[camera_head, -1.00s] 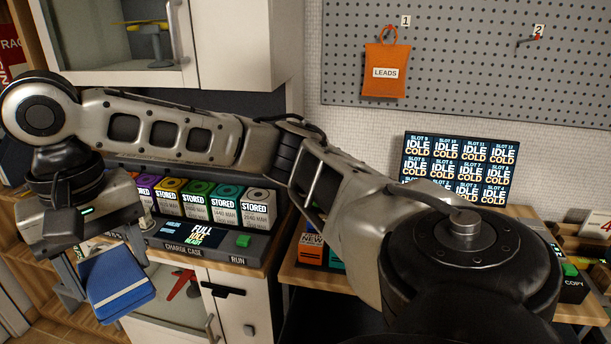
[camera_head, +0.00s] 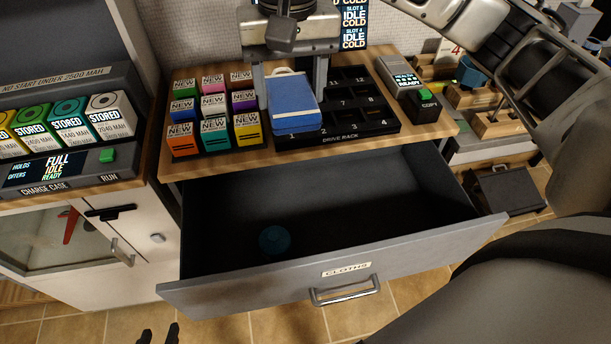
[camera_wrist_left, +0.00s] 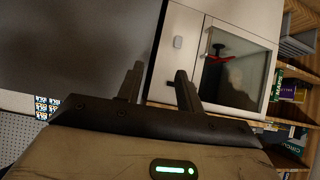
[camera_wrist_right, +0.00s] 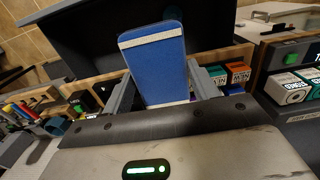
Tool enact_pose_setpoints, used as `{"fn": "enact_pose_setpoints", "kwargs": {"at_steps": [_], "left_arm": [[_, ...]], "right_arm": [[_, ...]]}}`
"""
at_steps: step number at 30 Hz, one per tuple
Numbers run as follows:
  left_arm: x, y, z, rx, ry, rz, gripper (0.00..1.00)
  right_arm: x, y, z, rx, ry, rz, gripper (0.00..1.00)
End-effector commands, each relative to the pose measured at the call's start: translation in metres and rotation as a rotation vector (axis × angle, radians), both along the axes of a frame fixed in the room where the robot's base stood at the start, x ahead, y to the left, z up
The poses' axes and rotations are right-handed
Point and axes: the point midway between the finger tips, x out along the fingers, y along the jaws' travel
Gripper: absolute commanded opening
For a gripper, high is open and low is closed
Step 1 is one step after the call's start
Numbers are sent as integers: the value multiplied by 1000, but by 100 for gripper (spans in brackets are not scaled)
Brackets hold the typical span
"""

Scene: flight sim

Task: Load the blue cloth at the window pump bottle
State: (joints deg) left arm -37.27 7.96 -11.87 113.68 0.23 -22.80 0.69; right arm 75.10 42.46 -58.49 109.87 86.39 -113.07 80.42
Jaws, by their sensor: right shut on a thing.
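The blue cloth (camera_head: 294,106) is a flat, folded block with a pale band. The cloth also shows between the fingers in the right wrist view (camera_wrist_right: 155,65). A round, dark blue thing (camera_head: 275,239) lies on the drawer floor. My left gripper (camera_head: 158,335) is low at the bottom edge; its fingers are apart and empty in the left wrist view (camera_wrist_left: 158,88). I see no pump bottle.
The wooden counter (camera_head: 437,131) behind the drawer holds several NEW boxes (camera_head: 215,131) and the drive rack (camera_head: 385,127). A charge case (camera_head: 50,172) stands at left above a white cabinet (camera_head: 130,222). Most of the drawer floor is bare.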

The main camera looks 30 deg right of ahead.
Motion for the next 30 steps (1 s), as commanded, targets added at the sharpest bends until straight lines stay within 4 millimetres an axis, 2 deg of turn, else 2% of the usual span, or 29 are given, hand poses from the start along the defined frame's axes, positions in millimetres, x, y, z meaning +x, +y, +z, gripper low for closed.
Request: {"fn": "enact_pose_setpoints", "kwargs": {"at_steps": [2, 7, 12, 15, 21, 24, 30], "left_arm": [[-1, 0, 4, 0, 1, 0, 36], [-2, 1, 9, 3, 5, 2, 36], [-6, 5, 7, 12, 22, 8, 36], [-6, 7, 8, 14, 22, 10, 36], [-6, 7, 6, 13, 18, 13, 36], [-6, 7, 6, 13, 18, 13, 36], [-5, 6, 5, 13, 17, 12, 36]], "right_arm": [[9, 11, -24, 13, 10, 5, 41], [28, 38, -105, 32, 8, 7, 41], [22, 54, -183, 15, 11, 7, 41], [14, 60, -215, 0, 13, 12, 41], [15, 58, -264, -11, 8, 12, 41], [15, 59, -279, -8, 7, 14, 41], [16, 59, -291, -8, 4, 14, 41]]}}
